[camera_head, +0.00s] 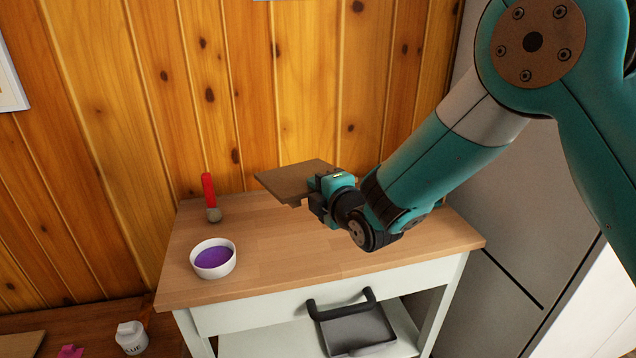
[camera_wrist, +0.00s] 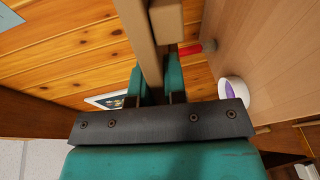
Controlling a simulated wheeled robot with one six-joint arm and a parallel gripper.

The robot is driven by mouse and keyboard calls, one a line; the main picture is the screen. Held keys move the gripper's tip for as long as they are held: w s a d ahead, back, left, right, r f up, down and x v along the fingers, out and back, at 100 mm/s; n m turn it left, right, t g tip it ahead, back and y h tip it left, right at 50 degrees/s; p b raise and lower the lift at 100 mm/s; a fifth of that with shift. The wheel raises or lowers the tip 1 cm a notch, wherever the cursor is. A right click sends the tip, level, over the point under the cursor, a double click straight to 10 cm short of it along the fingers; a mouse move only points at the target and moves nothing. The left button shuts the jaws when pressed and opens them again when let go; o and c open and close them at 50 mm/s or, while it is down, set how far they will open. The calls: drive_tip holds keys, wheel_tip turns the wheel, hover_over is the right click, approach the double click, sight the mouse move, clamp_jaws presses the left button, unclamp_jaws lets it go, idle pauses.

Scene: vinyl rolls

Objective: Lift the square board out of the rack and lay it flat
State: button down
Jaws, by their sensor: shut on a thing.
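The square brown board (camera_head: 288,177) is held out to the left of my gripper (camera_head: 318,190), above the wooden worktop. It looks roughly level, with its broad top face showing in the head view. In the wrist view my gripper (camera_wrist: 155,92) is shut on the board (camera_wrist: 138,35), which shows nearly edge-on. A short tan block (camera_wrist: 166,20) sits beside its worktop side; I cannot tell whether it is part of the board. A gap shows between the board and the worktop. I cannot make out a rack in either view.
On the worktop (camera_head: 270,275) stand a white bowl with purple contents (camera_head: 213,259) and a red-handled brush (camera_head: 209,195), both left of my gripper. The front middle is clear. The plank wall (camera_head: 250,90) is close behind. A dark tray-like thing (camera_head: 355,332) is below the worktop.

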drive_tip(key=shift+d+b, duration=0.25)
drive_tip(key=shift+b, duration=0.1)
wheel_tip(320, 180, down, 13)
drive_tip(key=b, duration=1.2)
drive_tip(key=shift+f, duration=0.1)
drive_tip(key=shift+f+b, duration=0.5)
drive_tip(key=shift+b, duration=0.2)
drive_tip(key=shift+r, duration=0.15)
idle(0.6)
drive_tip(key=c, duration=1.1)
unclamp_jaws()
drive_tip(key=shift+f+b, duration=0.2)
drive_tip(key=shift+b, duration=0.15)
drive_tip(key=shift+f+b+v, duration=0.2)
drive_tip(key=shift+b+v, duration=0.05)
drive_tip(key=shift+v, duration=0.85)
drive_tip(key=shift+f+b+v, duration=0.15)
drive_tip(key=shift+b+v, duration=0.05)
drive_tip(key=shift+v, duration=0.9)
drive_tip(key=shift+f+b+v, duration=0.2)
drive_tip(key=shift+b+v, duration=0.05)
drive_tip(key=shift+v, duration=0.9)
